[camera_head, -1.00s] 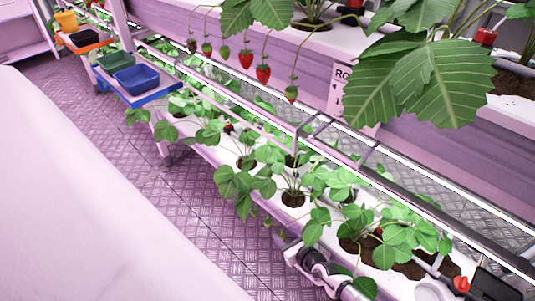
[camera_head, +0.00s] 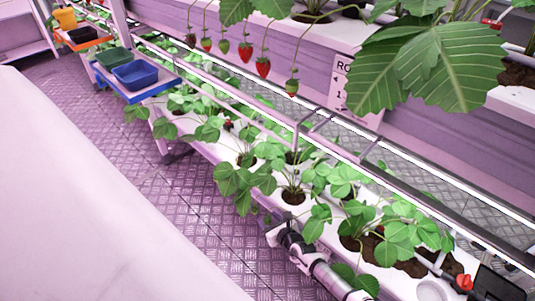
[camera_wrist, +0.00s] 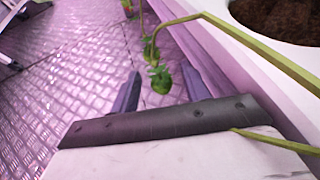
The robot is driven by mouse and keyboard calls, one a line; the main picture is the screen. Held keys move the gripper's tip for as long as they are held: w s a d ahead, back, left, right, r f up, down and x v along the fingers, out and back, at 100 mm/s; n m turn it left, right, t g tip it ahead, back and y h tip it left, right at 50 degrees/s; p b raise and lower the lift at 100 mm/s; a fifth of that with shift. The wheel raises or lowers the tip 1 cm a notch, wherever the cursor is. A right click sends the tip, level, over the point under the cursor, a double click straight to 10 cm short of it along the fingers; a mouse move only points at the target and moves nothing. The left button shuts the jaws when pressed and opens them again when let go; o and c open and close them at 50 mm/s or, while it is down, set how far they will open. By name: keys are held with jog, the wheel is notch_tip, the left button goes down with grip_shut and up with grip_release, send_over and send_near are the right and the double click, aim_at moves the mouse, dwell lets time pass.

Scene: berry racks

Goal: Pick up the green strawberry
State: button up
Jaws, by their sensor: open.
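In the wrist view, a green strawberry (camera_wrist: 160,79) hangs from a thin stem, its lower end between the two fingers of my gripper (camera_wrist: 160,90). The fingers are apart, with floor visible on both sides of the berry.
The white lower planter (camera_wrist: 292,22) borders the right side of the wrist view, and a stem crosses there. Several berries, including a red one (camera_head: 263,68), hang from the upper rack. A blue bin (camera_head: 136,76) stands on a shelf at the left. The patterned floor (camera_head: 150,170) is open.

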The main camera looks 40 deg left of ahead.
jog(key=c, duration=0.7)
jog(key=shift+r, duration=0.15)
jog(key=shift+s+r+p, duration=0.1)
jog(key=shift+s+p, duration=0.05)
jog(key=shift+p, duration=0.25)
jog(key=shift+s+p, duration=0.4)
jog(key=shift+c, duration=0.4)
jog(key=s+p, duration=0.3)
jog(key=s, duration=0.2)
jog(key=s+a+p, duration=0.1)
jog(key=s+p, duration=0.3)
jog(key=s, duration=0.1)
jog(key=s+p, duration=0.4)
jog(key=s, duration=0.1)
jog(key=shift+s+a, duration=0.2)
jog(key=shift+s, duration=0.75)
